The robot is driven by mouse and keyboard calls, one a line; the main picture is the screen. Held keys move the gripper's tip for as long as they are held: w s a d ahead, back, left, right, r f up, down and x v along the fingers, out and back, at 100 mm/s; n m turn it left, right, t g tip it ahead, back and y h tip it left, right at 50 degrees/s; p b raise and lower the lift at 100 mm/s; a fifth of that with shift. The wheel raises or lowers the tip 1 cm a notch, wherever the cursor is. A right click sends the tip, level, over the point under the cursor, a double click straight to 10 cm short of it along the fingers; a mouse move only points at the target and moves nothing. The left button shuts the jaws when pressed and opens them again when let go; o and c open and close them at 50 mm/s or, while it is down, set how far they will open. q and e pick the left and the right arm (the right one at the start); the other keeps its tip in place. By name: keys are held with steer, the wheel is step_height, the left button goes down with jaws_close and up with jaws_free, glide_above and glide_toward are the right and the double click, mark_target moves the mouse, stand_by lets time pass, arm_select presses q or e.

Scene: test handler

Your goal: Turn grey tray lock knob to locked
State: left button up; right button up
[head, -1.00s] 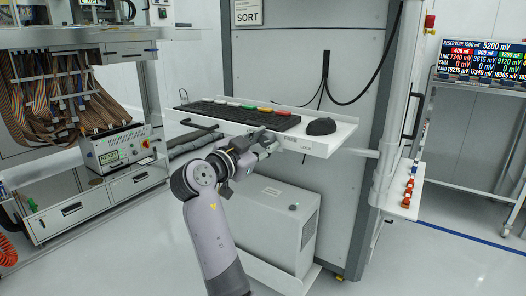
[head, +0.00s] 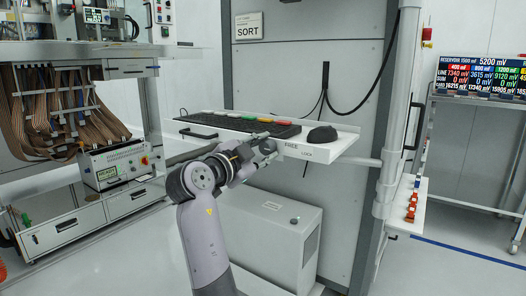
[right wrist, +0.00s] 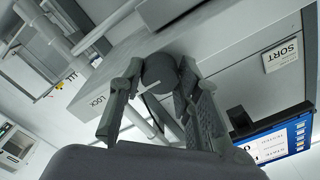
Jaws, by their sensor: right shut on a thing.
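The grey tray lock knob (right wrist: 158,73) is a round knob with a white line on its face. It sits on the front edge of the white tray shelf (head: 338,148). In the right wrist view my right gripper (right wrist: 160,76) has a finger on each side of the knob and is shut on it. In the head view my right gripper (head: 266,149) is at the shelf's front edge and hides the knob. The words FREE and LOCK are printed on that edge, right of the gripper. My left gripper is not in view.
A black keyboard (head: 222,124) with several coloured buttons behind it and a black mouse (head: 322,134) lie on the shelf. A grey box (head: 277,238) stands below. A cart with a display (head: 482,78) stands at the right.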

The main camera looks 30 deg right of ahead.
steer(key=shift+r, duration=0.1)
steer(key=o, duration=1.1)
steer(key=shift+o, duration=0.2)
step_height(320, 180, up, 10)
